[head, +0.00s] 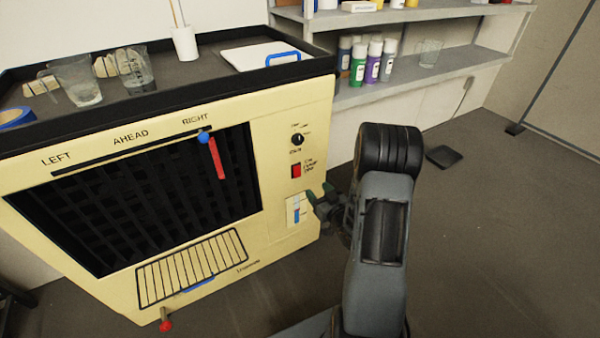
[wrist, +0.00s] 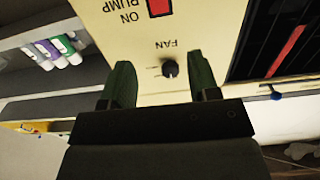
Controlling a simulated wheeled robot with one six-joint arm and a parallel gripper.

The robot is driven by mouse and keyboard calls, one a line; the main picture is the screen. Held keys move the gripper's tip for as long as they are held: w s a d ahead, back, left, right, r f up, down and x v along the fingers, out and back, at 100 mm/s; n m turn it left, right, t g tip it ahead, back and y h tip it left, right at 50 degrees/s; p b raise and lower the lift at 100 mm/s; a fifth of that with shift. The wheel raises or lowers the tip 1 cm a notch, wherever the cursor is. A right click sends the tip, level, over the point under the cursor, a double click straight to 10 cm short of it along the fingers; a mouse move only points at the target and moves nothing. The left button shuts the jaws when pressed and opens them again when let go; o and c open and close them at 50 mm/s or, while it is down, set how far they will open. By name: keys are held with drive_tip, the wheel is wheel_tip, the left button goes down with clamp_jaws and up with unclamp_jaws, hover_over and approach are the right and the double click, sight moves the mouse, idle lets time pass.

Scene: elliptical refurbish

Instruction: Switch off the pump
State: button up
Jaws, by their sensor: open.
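The pump switch (head: 296,170) is a red rocker on the right side of the cream cabinet's front panel, below the black fan knob (head: 298,140). In the wrist view the panel appears upside down, with the red pump switch (wrist: 159,8) cut by the top edge and the fan knob (wrist: 170,69) between the fingers. My gripper (head: 324,203) is open and empty, with green fingers; in the head view it appears to the lower right of the switch. The fingertips (wrist: 160,80) point towards the panel; I cannot tell the exact gap or whether they touch it.
A white plate with a blue slider (head: 296,212) sits below the switch. A blue-knobbed lever (head: 204,138) is at the RIGHT end of a slot above the dark grille (head: 130,190). Shelves with bottles (head: 373,62) stand behind.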

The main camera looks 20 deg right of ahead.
sight(297, 167)
drive_tip(key=w, duration=0.4)
drive_tip(key=w+a, duration=0.1)
drive_tip(key=w, duration=0.7)
drive_tip(key=shift+a, duration=0.25)
drive_tip(key=c, duration=0.9)
drive_tip(key=f+b, duration=0.1)
drive_tip(key=b, duration=0.2)
drive_tip(key=shift+t, duration=0.3)
drive_tip(key=shift+f+t+b, duration=0.1)
drive_tip(key=shift+t+b, duration=0.2)
drive_tip(key=shift+b, duration=0.7)
drive_tip(key=b, duration=0.2)
drive_tip(key=t+b, duration=0.1)
drive_tip(key=b, duration=0.1)
drive_tip(key=shift+s+f+t+b, duration=0.1)
drive_tip(key=shift+s+t+b, duration=0.1)
drive_tip(key=shift+t+b, duration=0.15)
drive_tip(key=shift+r+t+b, duration=0.25)
drive_tip(key=shift+t+b, duration=0.2)
drive_tip(key=shift+b, duration=0.65)
drive_tip(key=shift+r, duration=0.15)
